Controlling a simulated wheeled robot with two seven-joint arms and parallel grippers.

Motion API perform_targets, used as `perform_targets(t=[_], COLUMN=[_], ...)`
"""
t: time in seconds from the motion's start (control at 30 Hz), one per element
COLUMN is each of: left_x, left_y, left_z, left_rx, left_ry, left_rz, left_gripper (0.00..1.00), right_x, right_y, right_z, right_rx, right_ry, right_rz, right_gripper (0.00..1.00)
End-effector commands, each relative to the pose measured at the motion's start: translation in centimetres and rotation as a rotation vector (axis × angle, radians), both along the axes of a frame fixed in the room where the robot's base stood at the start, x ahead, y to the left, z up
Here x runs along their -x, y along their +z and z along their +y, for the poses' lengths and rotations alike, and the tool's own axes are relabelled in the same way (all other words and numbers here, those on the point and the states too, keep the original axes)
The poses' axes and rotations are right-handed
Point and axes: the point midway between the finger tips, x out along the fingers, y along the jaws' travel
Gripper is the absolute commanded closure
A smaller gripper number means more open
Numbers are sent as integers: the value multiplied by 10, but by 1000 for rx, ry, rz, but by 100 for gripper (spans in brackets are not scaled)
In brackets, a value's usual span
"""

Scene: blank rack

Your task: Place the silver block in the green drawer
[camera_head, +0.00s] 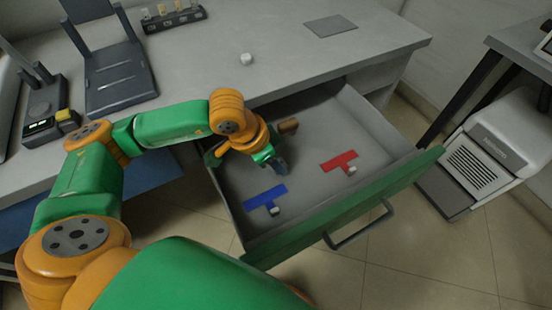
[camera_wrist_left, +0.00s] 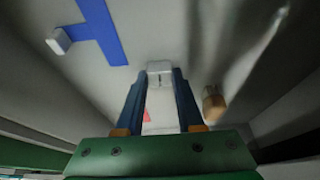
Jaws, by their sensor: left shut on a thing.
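The green-fronted drawer (camera_head: 330,217) is open, with a grey interior. My left gripper (camera_head: 281,168) is inside the drawer area, fingers pointing down. The wrist view shows its two dark blue fingers (camera_wrist_left: 160,88) shut on a small silver-grey block (camera_wrist_left: 160,67) at their tips. The head view does not show this block clearly, and I cannot tell whether it touches the drawer floor. My right gripper is not in view.
A blue T-shaped marker (camera_head: 264,197) and a red one (camera_head: 340,161) lie in the drawer, each with a small whitish block beside it. A brown piece (camera_head: 288,126) lies near the back. A whitish block (camera_head: 247,58) sits on the desk (camera_head: 290,45).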

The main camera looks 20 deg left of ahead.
Motion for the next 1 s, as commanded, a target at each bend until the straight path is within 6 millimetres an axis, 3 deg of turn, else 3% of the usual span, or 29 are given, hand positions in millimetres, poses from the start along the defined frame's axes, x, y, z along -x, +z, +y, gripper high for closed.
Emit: perform_targets(t=[0.3, 0.33, 0.43, 0.73, 0.87, 1.0], left_x=[0, 0, 0, 0, 4, 17], left_y=[-4, -3, -2, 1, 21, 61], left_z=[0, 0, 0, 0, 5, 15], left_rx=[0, 0, 0, 1, 1, -1], left_ry=[1, 1, 2, 2, 3, 2], left_rz=[-1, 0, 0, 0, -4, -7], left_gripper=[100, 58, 33, 33, 33, 33], right_x=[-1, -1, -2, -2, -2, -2], right_y=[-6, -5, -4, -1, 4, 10], right_z=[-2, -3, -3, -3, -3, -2], right_rx=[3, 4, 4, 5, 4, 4], right_ry=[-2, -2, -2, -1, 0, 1], right_rz=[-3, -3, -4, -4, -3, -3], right_gripper=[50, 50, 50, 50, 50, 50])
